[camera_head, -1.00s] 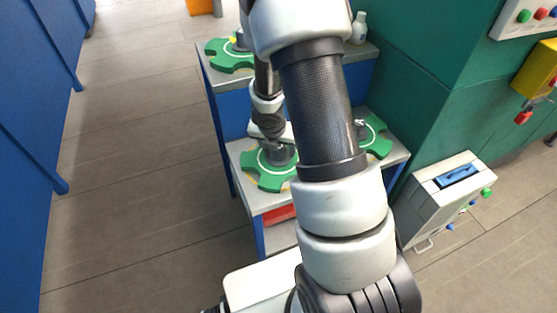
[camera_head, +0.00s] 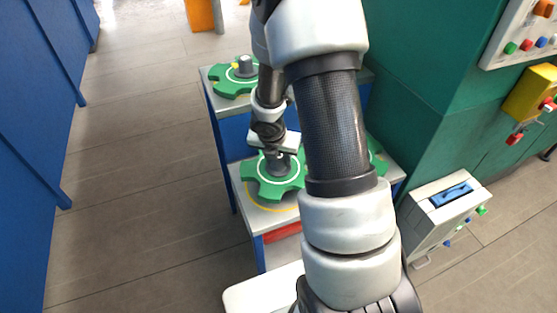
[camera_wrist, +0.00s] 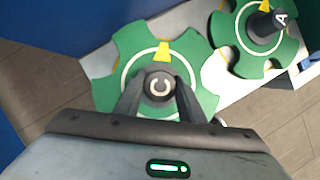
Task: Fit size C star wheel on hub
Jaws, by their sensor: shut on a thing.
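The size C star wheel (camera_wrist: 118,62) is green, with a white ring, a yellow mark and a grey centre boss lettered C (camera_wrist: 158,86). My gripper (camera_wrist: 157,90) is shut on that boss, one finger on each side. In the head view the wheel (camera_head: 262,186) hangs level, slightly above the lower grey shelf, under my gripper (camera_head: 279,165). Part of a yellow ring (camera_head: 270,208) shows on the shelf below it. A second green wheel (camera_wrist: 229,30), its boss lettered A (camera_wrist: 281,18), lies to the right in the wrist view. I cannot pick out an empty hub.
Another green wheel (camera_head: 226,86) with a grey centre post is on the upper shelf. A further green wheel (camera_head: 378,160) is mostly hidden behind my arm. A grey case (camera_head: 438,215) stands on the floor at right, beside a green cabinet (camera_head: 415,80). The left floor is clear.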

